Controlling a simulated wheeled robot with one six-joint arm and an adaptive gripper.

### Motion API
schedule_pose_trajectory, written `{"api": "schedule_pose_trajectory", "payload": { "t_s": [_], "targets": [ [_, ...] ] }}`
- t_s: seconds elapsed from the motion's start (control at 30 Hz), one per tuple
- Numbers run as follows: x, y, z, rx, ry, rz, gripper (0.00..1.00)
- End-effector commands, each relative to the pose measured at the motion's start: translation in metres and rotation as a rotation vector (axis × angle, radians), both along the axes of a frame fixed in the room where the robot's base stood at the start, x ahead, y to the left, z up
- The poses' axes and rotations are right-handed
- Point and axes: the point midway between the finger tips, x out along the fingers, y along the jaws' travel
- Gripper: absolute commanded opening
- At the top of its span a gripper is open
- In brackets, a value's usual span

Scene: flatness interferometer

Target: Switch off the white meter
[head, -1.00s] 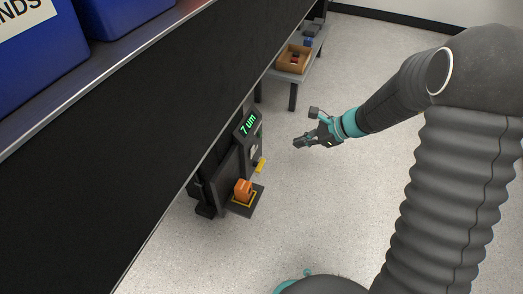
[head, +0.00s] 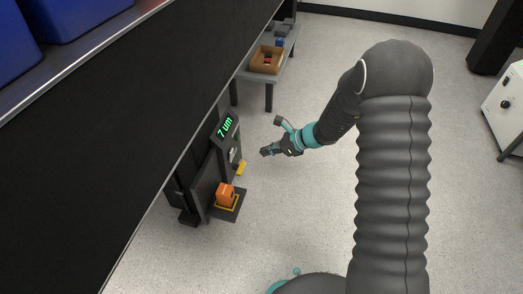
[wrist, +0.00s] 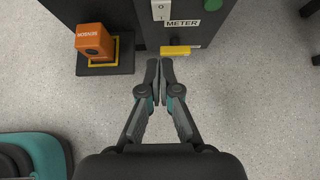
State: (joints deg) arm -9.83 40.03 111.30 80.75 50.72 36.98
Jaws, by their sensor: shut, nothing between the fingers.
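The white meter switch (wrist: 161,9) sits at the top edge of the wrist view, on a dark panel (wrist: 200,36) beside a METER label (wrist: 182,23). It is partly cut off. In the head view the white switch (head: 234,155) is small, below the green "7 um" display (head: 227,127). My gripper (wrist: 160,65) is shut and empty, its tips just below the panel in the wrist view and apart from the switch. In the head view my gripper (head: 266,152) is right of the panel, over the floor.
A yellow bar (wrist: 175,50) sticks out below the switch, near my fingertips. An orange block (wrist: 94,41) stands on a dark plate (wrist: 120,66) at left. A small table with a cardboard box (head: 267,60) stands behind. The floor at right is clear.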

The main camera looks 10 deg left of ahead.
Motion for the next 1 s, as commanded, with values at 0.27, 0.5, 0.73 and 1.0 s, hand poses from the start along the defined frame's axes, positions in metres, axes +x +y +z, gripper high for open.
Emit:
{"api": "schedule_pose_trajectory", "payload": {
  "t_s": [0.27, 0.5, 0.73, 1.0],
  "targets": [
    [0.002, 0.042, -0.034, -0.001, 0.001, 0.003, 0.00],
    [0.006, 0.077, -0.047, 0.000, -0.003, 0.004, 0.00],
    [0.008, 0.098, -0.044, 0.000, -0.001, 0.000, 0.00],
    [0.008, 0.102, -0.043, 0.000, 0.000, 0.000, 0.00]
  ]
}}
